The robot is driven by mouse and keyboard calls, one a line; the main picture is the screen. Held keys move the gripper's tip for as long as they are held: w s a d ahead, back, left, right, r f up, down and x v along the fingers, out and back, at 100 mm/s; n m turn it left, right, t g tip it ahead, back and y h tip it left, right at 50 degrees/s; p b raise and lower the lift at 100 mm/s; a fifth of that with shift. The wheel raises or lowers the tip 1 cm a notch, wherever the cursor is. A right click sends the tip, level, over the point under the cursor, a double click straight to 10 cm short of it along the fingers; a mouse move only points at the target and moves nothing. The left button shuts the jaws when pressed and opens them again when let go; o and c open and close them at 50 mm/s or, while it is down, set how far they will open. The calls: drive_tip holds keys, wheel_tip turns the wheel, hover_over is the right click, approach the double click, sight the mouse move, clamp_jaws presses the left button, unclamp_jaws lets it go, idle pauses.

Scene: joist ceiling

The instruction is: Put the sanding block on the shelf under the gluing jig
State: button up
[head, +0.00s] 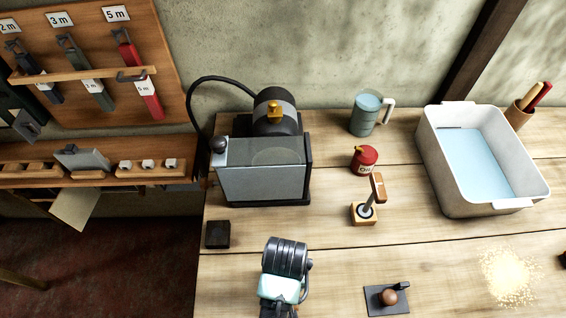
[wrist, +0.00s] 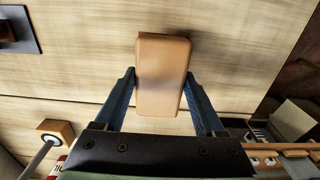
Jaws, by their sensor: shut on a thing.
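A tan, rounded rectangular block, which looks like the sanding block (wrist: 163,62), sits between the two blue fingers of my gripper (wrist: 161,76) in the wrist view. My gripper is shut on it, over the pale wooden bench. In the head view my arm's end hides the block and the fingers at the bottom middle. A wooden shelf (head: 22,181) with small wooden blocks and a tilted grey plate (head: 82,158) is at the left, below a tool board. I cannot tell which thing is the gluing jig.
A grey machine (head: 262,170), a red oil can (head: 365,160), a jug (head: 366,115) and a white basin (head: 440,160) stand on the bench (head: 340,235). A wooden stand with a post (head: 362,214), a dark block (head: 217,235) and a knobbed plate (head: 372,302) are nearer.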

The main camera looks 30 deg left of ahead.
drive_tip(key=shift+f, duration=1.85)
drive_tip(key=shift+f, duration=0.15)
drive_tip(key=o, duration=1.4)
wheel_tip(320, 180, up, 12)
drive_tip(key=shift+r, duration=0.2)
